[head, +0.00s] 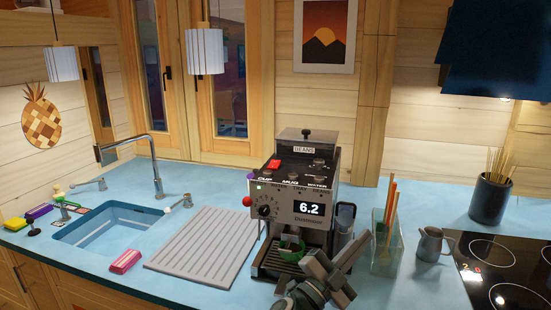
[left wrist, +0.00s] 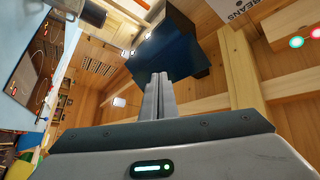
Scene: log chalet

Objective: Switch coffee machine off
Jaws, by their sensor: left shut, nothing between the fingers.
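The coffee machine (head: 312,185) stands on the blue counter, with a lit display reading 6.2, a dial, a small green light on its front and a red switch (head: 274,164) on top. A green cup (head: 291,248) sits under its spout. My left gripper (head: 352,246) is in front of the machine's lower right, shut and empty, and covers part of its base. My right gripper is not in view.
A glass holder (head: 385,248) with coloured sticks stands close right of the machine, then a grey jug (head: 430,244) and a black hob (head: 500,270). A ridged draining board (head: 203,245) and sink (head: 108,228) lie left. A pink packet (head: 125,261) lies near the front edge.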

